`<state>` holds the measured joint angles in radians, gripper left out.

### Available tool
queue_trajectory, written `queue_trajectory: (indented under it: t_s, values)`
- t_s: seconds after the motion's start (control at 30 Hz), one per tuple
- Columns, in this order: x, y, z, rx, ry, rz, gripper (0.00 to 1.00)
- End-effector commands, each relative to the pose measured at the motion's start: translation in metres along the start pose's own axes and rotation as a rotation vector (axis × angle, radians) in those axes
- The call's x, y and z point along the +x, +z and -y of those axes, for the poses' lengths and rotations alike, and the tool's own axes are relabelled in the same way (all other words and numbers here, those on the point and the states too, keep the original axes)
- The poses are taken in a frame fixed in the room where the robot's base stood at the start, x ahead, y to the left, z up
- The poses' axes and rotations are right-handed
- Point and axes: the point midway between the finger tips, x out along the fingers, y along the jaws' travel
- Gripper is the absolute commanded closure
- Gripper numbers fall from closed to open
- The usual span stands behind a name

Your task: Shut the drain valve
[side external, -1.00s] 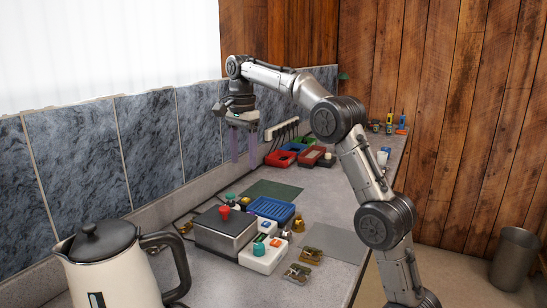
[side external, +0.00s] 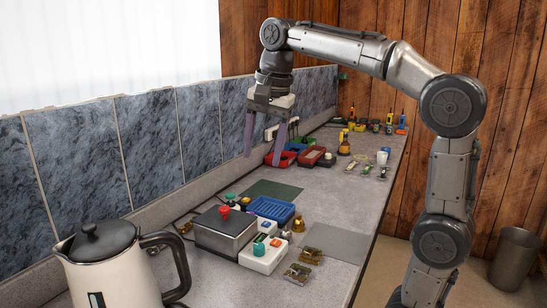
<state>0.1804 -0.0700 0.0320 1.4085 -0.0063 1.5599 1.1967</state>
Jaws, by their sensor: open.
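I cannot tell for sure which thing is the drain valve. A grey box with a red knob (side external: 224,212) on top stands on the counter at centre-left. Two small brass-coloured fittings (side external: 298,271) lie near the counter's front edge; their details are too small to read. My gripper (side external: 263,160) is open and empty, with its two purple fingers pointing down. It hangs in the air above the back part of the counter, well clear of the box and the fittings.
A kettle (side external: 103,267) stands at the near left. A white block with coloured parts (side external: 262,256), a blue tray (side external: 270,208) and a brass bell-like piece (side external: 298,224) crowd the box. Red bins (side external: 312,156) and a bottle (side external: 344,147) stand farther back. A grey mat (side external: 332,240) is bare.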

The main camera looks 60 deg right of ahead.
Motion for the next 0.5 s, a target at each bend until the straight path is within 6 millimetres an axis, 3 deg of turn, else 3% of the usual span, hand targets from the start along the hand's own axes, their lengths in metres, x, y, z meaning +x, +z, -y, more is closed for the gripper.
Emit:
queue_trajectory:
  t_s: [0.2,0.5]
  values:
    - [-0.002,0.019,-0.023,-0.108,-0.035,-0.007,0.36]
    - [-0.002,0.025,-0.031,-0.152,-0.049,-0.011,0.36]
